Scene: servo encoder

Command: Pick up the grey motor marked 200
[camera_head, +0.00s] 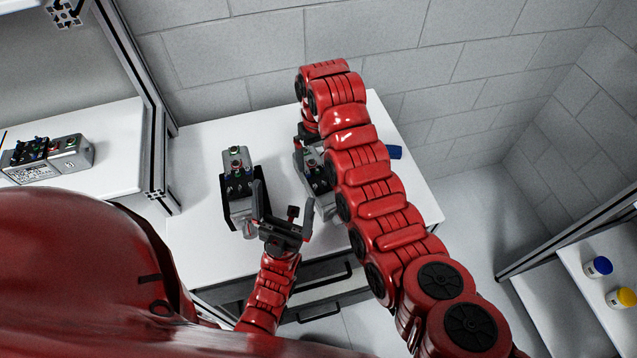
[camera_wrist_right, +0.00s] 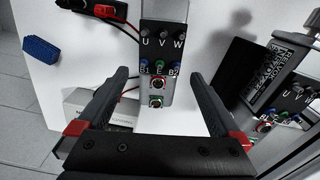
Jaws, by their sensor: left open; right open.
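A grey motor unit (camera_head: 315,172) with black sockets lies on the white table, partly hidden by my right arm. In the right wrist view, a grey unit (camera_wrist_right: 163,15) with U, V, W sockets and round connectors appears between the fingers of my right gripper (camera_wrist_right: 160,80), which is open. Contact cannot be told. A second grey unit (camera_head: 236,160) in a black holder stands to the left; it also shows at the right of the wrist view (camera_wrist_right: 293,103). My left gripper (camera_head: 284,208) is open and empty near the table's front edge. No 200 marking is readable.
A blue block (camera_head: 394,152) lies right of my right arm. Blue-lidded (camera_head: 598,266) and yellow-lidded (camera_head: 622,297) jars stand at the lower right. The table's (camera_head: 200,145) back left is clear.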

